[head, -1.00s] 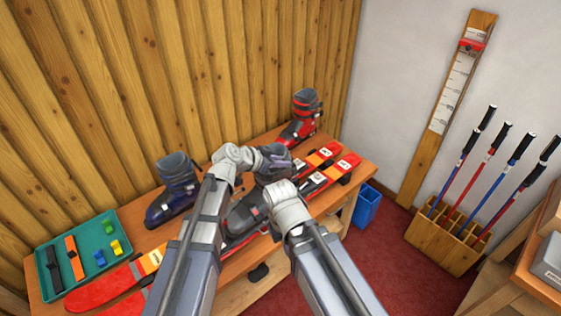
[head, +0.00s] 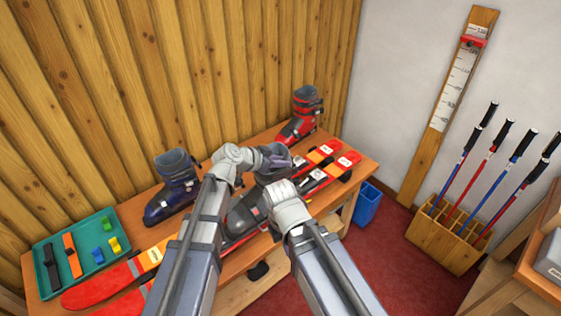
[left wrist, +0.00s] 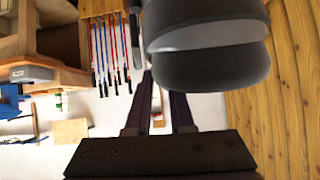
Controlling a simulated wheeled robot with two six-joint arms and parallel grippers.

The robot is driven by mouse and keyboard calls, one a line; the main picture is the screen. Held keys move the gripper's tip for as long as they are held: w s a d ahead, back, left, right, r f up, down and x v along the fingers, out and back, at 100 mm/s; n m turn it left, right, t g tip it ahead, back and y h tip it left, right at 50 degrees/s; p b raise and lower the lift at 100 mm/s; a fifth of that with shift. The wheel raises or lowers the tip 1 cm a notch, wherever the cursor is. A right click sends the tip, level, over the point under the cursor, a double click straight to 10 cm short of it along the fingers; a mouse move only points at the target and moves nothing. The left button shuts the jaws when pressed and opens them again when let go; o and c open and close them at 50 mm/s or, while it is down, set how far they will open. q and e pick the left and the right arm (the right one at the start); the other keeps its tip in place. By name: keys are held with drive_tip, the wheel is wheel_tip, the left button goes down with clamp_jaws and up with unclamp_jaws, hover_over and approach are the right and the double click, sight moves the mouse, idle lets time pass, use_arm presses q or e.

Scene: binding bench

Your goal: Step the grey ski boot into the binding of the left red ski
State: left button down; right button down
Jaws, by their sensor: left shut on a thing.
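The grey ski boot (head: 243,215) is over the red skis at mid-bench, partly hidden behind my arms. My left gripper (head: 277,157) is shut on its upper cuff. The dark grey cuff (left wrist: 205,65) fills the upper middle of the left wrist view, beside the fingers. The left red ski (head: 95,290) lies along the bench, its front end at the lower left. Its binding is hidden by the boot and arms, so I cannot tell whether the boot sits in it. My right gripper (head: 284,192) is by the boot's near side; its fingers do not show clearly.
A blue boot (head: 172,190) and a red-black boot (head: 298,120) stand along the wall side of the bench. A green tray (head: 108,220) with straps and small blocks is at left. A blue bin (head: 367,205) and a pole rack (head: 447,235) stand on the floor at right.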

use_arm(q)
drive_tip(key=shift+f+b, duration=0.5)
drive_tip(key=shift+f, duration=0.15)
drive_tip(key=shift+r, duration=0.1)
drive_tip(key=c, duration=0.9)
unclamp_jaws()
drive_tip(key=shift+o, duration=1)
drive_tip(key=shift+o, duration=0.2)
drive_tip(key=o, duration=0.4)
drive_tip(key=shift+o, duration=0.2)
drive_tip(key=shift+r, duration=0.1)
